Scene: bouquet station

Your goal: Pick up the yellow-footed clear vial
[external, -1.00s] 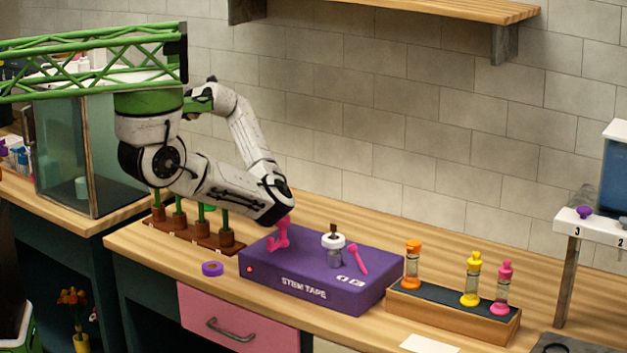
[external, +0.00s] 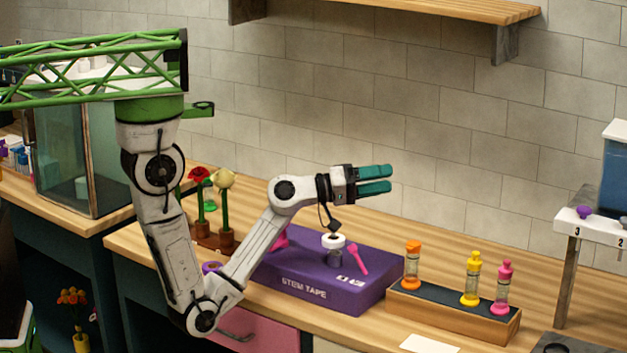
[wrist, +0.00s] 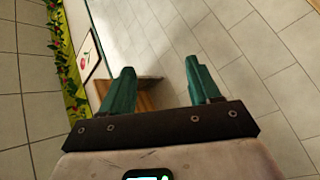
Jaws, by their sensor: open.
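The yellow-footed clear vial (external: 470,283) stands upright in the wooden rack (external: 440,316) at the right of the counter, with a yellow cap and a yellow foot. An orange-footed vial (external: 412,268) stands to its left and a pink-footed vial (external: 502,290) to its right in the same rack. My gripper (external: 390,178) is open and empty, its teal fingers pointing right, high above the purple box and up and left of the vial. In the wrist view my gripper (wrist: 163,82) faces the tiled wall, and no vial shows there.
The purple stem tape box (external: 300,284) bears a white-topped jar (external: 334,252) and a pink tool (external: 357,259). Flowers in brown pots (external: 228,243) stand behind my arm. A white numbered stand (external: 590,224) is at the right. A wooden shelf (external: 430,8) hangs above.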

